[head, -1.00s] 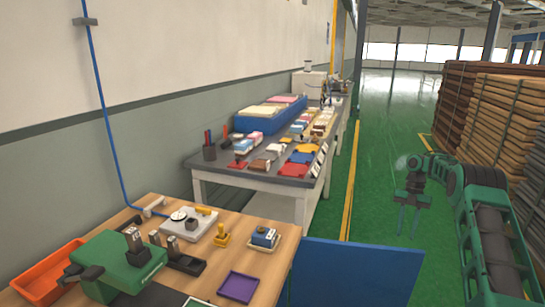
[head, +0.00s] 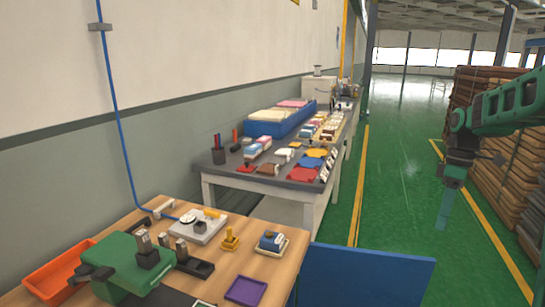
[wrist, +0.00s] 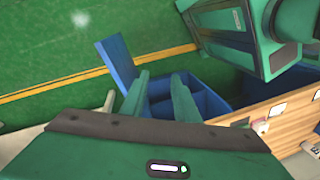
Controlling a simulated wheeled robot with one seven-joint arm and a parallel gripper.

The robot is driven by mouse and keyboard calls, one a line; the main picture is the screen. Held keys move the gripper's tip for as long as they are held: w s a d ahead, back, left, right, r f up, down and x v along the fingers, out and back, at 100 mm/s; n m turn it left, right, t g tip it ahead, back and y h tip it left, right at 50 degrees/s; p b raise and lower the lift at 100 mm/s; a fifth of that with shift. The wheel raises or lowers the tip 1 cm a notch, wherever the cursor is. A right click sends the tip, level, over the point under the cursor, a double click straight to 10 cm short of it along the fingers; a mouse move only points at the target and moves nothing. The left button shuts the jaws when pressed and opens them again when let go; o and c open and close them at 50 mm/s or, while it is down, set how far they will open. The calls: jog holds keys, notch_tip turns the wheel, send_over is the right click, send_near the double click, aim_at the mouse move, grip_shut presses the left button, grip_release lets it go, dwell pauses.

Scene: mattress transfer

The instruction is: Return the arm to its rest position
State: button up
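My gripper (head: 443,212) hangs fingers down over the green floor at the right of the head view, clear of the tables. My green arm (head: 505,105) reaches in from the right edge to it, in front of the brown stacks. In the wrist view, the two green fingers of my gripper (wrist: 159,80) stand apart with nothing between them. The gripper is open and empty.
A wooden workbench (head: 215,268) with an orange bin (head: 58,268) and small devices stands at the lower left, a blue panel (head: 370,275) at its right. A grey table (head: 285,183) with goods stands behind. Brown stacks (head: 515,170) rise at right. The aisle (head: 400,150) is clear.

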jog(key=s+a+f+m+t, duration=0.1)
jog(key=s+a+m, duration=0.1)
jog(key=s+m, duration=0.6)
jog(key=s+a+f+m+h, duration=0.1)
jog(key=s+m, duration=0.7)
jog(key=s, duration=1.5)
jog(key=shift+s+a+f+t, duration=0.25)
jog(key=shift+a+f+t, duration=0.15)
jog(key=shift+a+f, duration=0.5)
jog(key=shift+a+r, duration=0.1)
